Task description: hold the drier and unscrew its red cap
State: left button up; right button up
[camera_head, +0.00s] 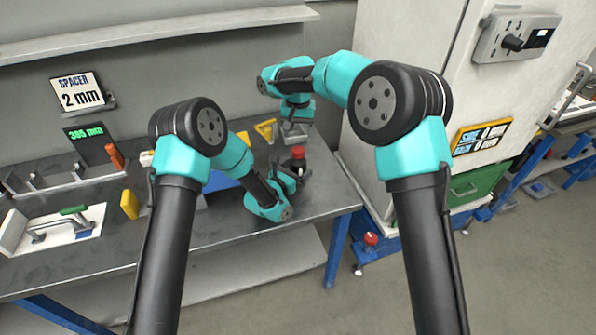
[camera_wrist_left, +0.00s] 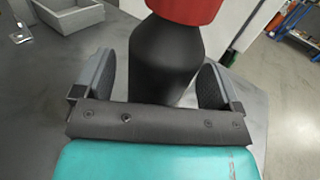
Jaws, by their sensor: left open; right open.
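The drier is a dark, bottle-shaped body (camera_wrist_left: 165,62) with a red cap (camera_wrist_left: 186,8) on top, standing upright on the bench. In the head view its red cap (camera_head: 298,152) shows near the bench's right end. My left gripper (camera_head: 290,178) is low beside the drier, and in the left wrist view its open fingers (camera_wrist_left: 160,85) stand on either side of the body, with gaps visible. My right gripper (camera_head: 295,130) is above and behind the drier, pointing down, open and apart from the cap.
A grey open box (camera_wrist_left: 72,14) stands behind the drier. A yellow piece (camera_head: 266,129) lies on the bench. Left are a green-handled tool (camera_head: 73,210), a yellow block (camera_head: 130,204) and a display (camera_head: 90,145). A white cabinet (camera_head: 415,30) stands right of the bench.

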pick_arm(q)
jog(key=shift+w+d, duration=0.3)
jog(key=shift+w, duration=0.05)
jog(key=c, duration=1.5)
grip_shut()
pick_arm(e)
jog(key=shift+m, duration=0.3)
jog(key=m, duration=1.7)
